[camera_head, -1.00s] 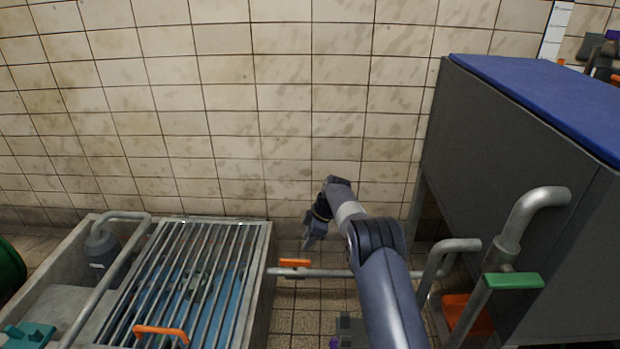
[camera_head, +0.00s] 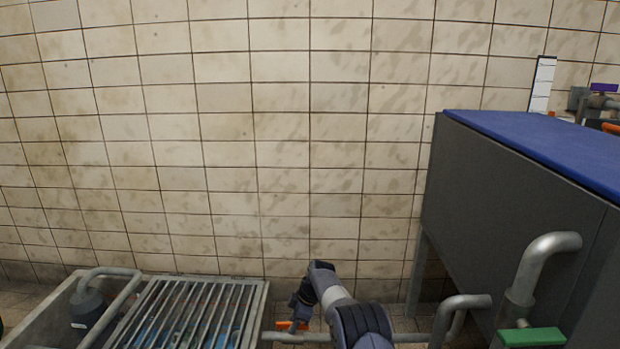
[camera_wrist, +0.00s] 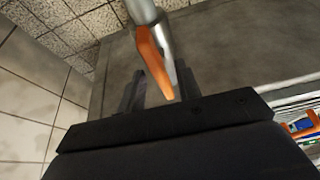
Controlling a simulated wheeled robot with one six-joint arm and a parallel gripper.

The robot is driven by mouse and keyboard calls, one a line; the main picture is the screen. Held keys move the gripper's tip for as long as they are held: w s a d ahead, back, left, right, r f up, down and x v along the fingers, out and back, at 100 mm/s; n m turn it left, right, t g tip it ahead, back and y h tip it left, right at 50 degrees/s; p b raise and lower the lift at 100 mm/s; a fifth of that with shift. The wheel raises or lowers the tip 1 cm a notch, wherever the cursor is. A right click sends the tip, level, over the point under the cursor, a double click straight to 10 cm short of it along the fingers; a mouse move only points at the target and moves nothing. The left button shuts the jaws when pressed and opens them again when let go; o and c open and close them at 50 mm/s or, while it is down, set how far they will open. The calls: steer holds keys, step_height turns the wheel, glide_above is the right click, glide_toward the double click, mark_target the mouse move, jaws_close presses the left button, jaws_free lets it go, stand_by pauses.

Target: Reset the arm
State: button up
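My gripper (camera_head: 299,312) hangs at the end of my arm, low in the head view, beside the orange handle (camera_head: 291,326) on the grey pipe (camera_head: 300,337). In the wrist view, the two dark fingers of my gripper (camera_wrist: 159,88) stand apart. The orange handle (camera_wrist: 153,60) shows between and beyond them, with a clear gap on the left; I cannot tell whether it touches the right finger. The fingertips are too small to make out in the head view.
A grated basin (camera_head: 258,300) is at lower left. A grey cabinet with a blue top (camera_head: 545,140) fills the right, with a bent pipe (camera_head: 545,250) and green handle (camera_head: 531,337) in front. The tiled wall (camera_head: 220,150) is bare.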

stand_by(0.3)
steer(key=p+v, duration=0.5)
steer(key=v, duration=0.6)
steer(key=shift+n, duration=0.3)
steer(key=b+x, duration=0.5)
steer(key=x, duration=0.5)
steer(key=shift+f, duration=0.35)
steer(key=shift+a+f, duration=0.2)
steer(key=shift+a, duration=0.05)
steer(key=m+t, duration=0.1)
steer(key=m, duration=0.2)
steer(key=shift+s+r, duration=0.1)
steer(key=shift+r, duration=0.05)
steer(key=m, duration=0.2)
steer(key=m+t+h, duration=0.1)
steer(key=m, duration=0.2)
steer(key=shift+s+t, duration=0.1)
steer(key=shift+t, duration=0.2)
